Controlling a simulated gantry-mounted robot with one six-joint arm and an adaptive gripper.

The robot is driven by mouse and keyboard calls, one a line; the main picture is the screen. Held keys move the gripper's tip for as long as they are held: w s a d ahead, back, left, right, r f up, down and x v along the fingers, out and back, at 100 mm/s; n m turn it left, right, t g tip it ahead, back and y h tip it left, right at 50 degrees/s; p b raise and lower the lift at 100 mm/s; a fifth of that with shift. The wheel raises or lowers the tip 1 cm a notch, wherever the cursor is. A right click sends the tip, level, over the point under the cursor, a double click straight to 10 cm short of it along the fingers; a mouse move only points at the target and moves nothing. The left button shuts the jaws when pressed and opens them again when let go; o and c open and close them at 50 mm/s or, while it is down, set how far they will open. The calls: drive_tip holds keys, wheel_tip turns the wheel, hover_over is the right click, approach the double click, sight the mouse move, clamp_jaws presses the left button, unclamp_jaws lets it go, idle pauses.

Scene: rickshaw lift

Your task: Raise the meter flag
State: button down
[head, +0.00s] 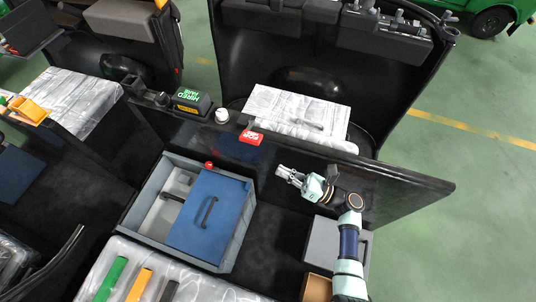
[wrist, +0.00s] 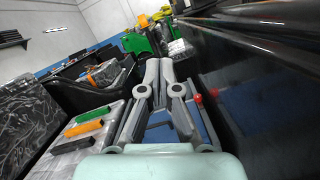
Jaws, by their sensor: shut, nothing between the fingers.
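A dark meter box (head: 192,100) with green and yellow lettering sits on the top edge of the black partition. A red lettered plate (head: 251,137), seemingly the meter flag, lies low on the same edge to its right, with a white round knob (head: 221,115) between them. My gripper (head: 290,176) is shut and empty, in front of the partition, right of and below the red plate and apart from it. In the wrist view my gripper (wrist: 159,68) shows its fingertips together. I cannot make out the meter or the red plate in that view.
The black partition (head: 390,185) runs beside my gripper. Below left stands a grey box (head: 150,190) with a blue lid (head: 208,215) and handle; a red ball (head: 208,165) is at its back edge, also in the wrist view (wrist: 198,98). Green, orange and black bars lie on the seat.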

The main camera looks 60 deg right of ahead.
drive_tip(key=w+r, duration=0.6)
drive_tip(key=w, duration=0.3)
drive_tip(key=shift+w+a, duration=0.2)
drive_tip(key=shift+a, duration=0.1)
drive_tip(key=shift+p, duration=0.3)
